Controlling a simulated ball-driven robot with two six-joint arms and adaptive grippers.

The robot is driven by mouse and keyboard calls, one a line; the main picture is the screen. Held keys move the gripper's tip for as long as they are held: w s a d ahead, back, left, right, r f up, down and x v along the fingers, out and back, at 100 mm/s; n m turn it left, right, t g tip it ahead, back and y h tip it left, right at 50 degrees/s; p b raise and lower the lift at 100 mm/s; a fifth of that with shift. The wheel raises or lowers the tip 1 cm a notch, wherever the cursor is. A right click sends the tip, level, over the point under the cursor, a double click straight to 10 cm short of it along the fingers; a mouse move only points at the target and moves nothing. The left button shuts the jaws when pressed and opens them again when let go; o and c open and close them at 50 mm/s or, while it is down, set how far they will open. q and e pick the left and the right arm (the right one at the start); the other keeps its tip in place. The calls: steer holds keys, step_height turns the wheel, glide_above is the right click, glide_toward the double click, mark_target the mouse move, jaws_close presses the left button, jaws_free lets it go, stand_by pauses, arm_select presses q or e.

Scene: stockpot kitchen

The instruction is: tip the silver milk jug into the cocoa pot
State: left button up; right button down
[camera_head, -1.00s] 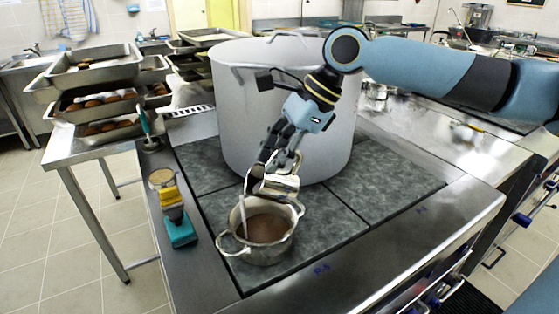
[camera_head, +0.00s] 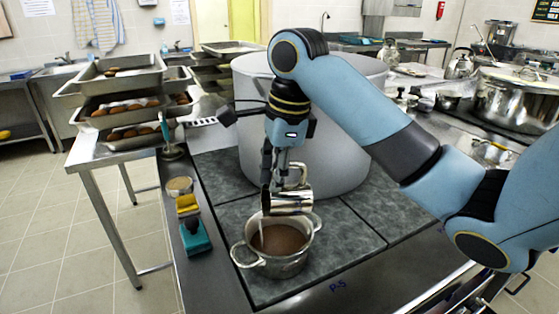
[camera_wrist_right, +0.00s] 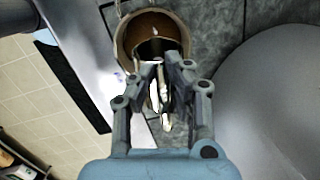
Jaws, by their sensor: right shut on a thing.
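The silver milk jug (camera_head: 292,203) is held over the cocoa pot (camera_head: 270,266). It lies tipped on its side, handle up, its mouth end towards the left. My right gripper (camera_head: 281,180) is shut on the jug from above. In the right wrist view the fingertips (camera_wrist_right: 165,72) close on it, and part of the pot's rim (camera_wrist_right: 122,38) shows beyond. The two-handled metal pot stands upright on the dark stove top, with brown cocoa inside. A pale narrow streak runs down into the pot below the jug; I cannot tell whether it is milk. My left gripper is out of view.
A large grey stockpot (camera_head: 345,150) stands right behind the jug. A yellow-and-teal item (camera_head: 192,226) and a small round container (camera_head: 179,186) stand along the counter's left edge. Stacked bun trays (camera_head: 115,92) are at the left. Bare stove plates (camera_head: 355,220) lie right of the pot.

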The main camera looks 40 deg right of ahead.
steer(key=shift+w+a+p, duration=0.25)
steer(key=shift+a+p, duration=0.05)
steer(key=shift+p, duration=0.5)
steer(key=w+a+f+g+h+p, duration=0.1)
steer(key=w+a+g+h+p, duration=0.2)
steer(key=a+g+h+p, duration=0.1)
steer(key=shift+a+f+h, duration=0.35)
steer(key=shift+a+h, duration=0.1)
steer(key=shift+h, duration=0.75)
steer(key=shift+m, duration=0.6)
stand_by(0.9)
